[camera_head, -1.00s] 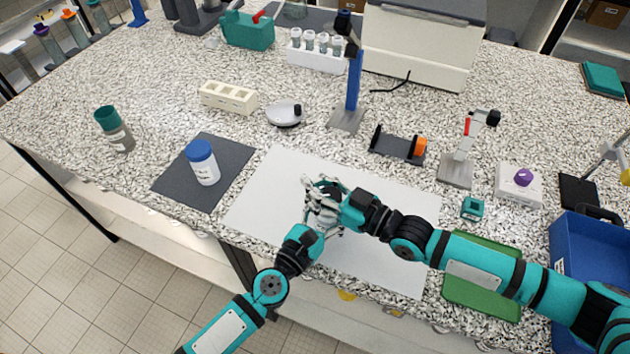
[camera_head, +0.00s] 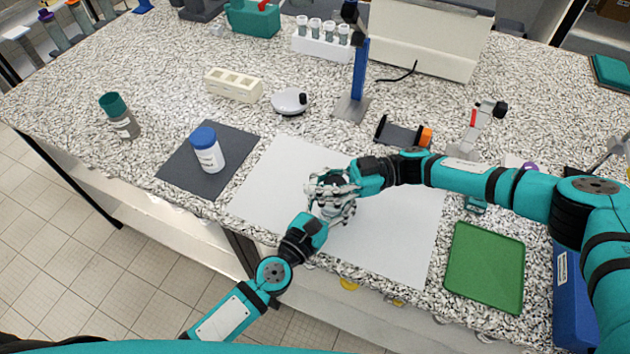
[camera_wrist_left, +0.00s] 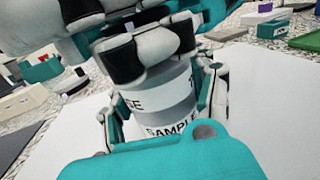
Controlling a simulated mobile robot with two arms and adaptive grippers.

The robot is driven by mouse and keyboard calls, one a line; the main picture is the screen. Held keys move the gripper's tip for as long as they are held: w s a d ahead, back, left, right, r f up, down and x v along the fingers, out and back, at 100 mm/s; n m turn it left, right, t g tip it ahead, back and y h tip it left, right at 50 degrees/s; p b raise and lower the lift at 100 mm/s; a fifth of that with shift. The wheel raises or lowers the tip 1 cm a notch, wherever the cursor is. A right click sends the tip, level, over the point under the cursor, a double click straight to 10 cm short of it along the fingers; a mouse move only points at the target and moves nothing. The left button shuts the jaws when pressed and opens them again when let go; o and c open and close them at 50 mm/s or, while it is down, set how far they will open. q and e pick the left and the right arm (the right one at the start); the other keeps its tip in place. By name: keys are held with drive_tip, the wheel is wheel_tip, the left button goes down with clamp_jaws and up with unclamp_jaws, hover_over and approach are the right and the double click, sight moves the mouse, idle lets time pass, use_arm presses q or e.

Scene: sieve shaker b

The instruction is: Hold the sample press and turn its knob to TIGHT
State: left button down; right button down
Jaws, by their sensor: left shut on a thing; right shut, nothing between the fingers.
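The sample press is a grey cylinder (camera_wrist_left: 165,100) with a paler band and black lettering, partly readable as "SAMPLE", in the left wrist view. My left gripper (camera_head: 326,212) is shut on it, one finger on each side, over the white sheet. My right gripper (camera_head: 336,186) is shut and empty right at the top of the press; it also shows in the left wrist view (camera_wrist_left: 148,55), covering the upper end. The knob and its marks are hidden behind the right fingers. In the head view the two grippers overlap and hide most of the press.
A white sheet (camera_head: 275,180) lies under my grippers. A blue-lidded jar (camera_head: 208,155) stands on a dark mat (camera_head: 178,178) to the left. A green tray (camera_head: 485,270) lies at the right. A blue stand (camera_head: 358,75) and an orange-ended holder (camera_head: 400,134) stand behind.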

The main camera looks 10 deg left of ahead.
drive_tip(key=n+g+h, duration=0.1)
drive_tip(key=g, duration=0.1)
drive_tip(key=d+n+g+h, duration=0.1)
drive_tip(key=n+g, duration=0.1)
drive_tip(key=shift+s+d+n+g+h, duration=0.2)
drive_tip(key=shift+n+g+h, duration=0.55)
drive_tip(key=shift+g+h, duration=0.15)
drive_tip(key=shift+s+d+n+g+h, duration=0.15)
drive_tip(key=shift+d+n+g+h, duration=0.05)
drive_tip(key=shift+n+g+h, duration=0.65)
drive_tip(key=c, duration=1)
unclamp_jaws()
drive_tip(key=shift+s+a, duration=0.15)
drive_tip(key=shift+s, duration=0.1)
drive_tip(key=shift+o, duration=0.2)
wheel_tip(320, 180, up, 10)
drive_tip(key=shift+c, duration=0.5)
